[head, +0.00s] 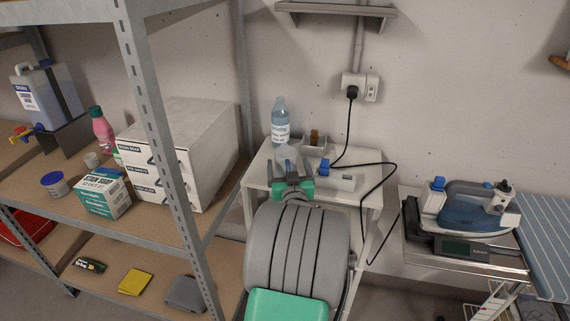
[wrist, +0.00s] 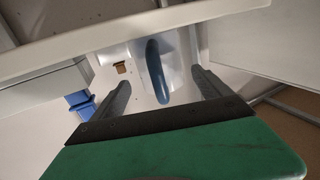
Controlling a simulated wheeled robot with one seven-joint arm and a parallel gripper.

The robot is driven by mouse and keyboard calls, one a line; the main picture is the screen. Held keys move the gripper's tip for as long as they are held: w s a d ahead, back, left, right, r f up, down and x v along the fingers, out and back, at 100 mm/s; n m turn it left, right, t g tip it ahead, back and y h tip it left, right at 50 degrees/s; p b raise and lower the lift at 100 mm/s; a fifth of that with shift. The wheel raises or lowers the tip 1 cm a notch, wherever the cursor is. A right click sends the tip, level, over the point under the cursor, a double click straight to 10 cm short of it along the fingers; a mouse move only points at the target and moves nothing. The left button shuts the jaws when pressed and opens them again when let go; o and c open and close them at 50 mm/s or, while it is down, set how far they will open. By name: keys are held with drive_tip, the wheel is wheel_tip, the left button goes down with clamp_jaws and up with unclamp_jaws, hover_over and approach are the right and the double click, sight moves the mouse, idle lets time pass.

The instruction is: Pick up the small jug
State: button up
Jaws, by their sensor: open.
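The small jug appears to be the pale, whitish vessel (head: 287,153) on the white table, largely hidden behind my gripper in the head view. In the wrist view a curved blue handle (wrist: 157,72) stands in front of a pale body. My gripper (head: 292,170) is open at the front part of the table top. In the wrist view its two fingers (wrist: 160,82) lie one on each side of the blue handle, with a gap on both sides. I see no clear contact.
A white box with a blue knob (head: 341,182) stands just right of my gripper. A clear blue bottle (head: 279,122) and a small tray (head: 314,150) with a brown item stand behind. A black cable (head: 376,163) crosses the right side. A metal shelf post (head: 171,135) stands left.

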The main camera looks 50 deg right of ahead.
drive_tip(key=x, duration=0.3)
drive_tip(key=shift+w+d, duration=0.15)
drive_tip(key=shift+w, duration=0.2)
drive_tip(key=c, duration=1.5)
drive_tip(key=shift+c, duration=0.6)
drive_tip(key=shift+r, duration=0.1)
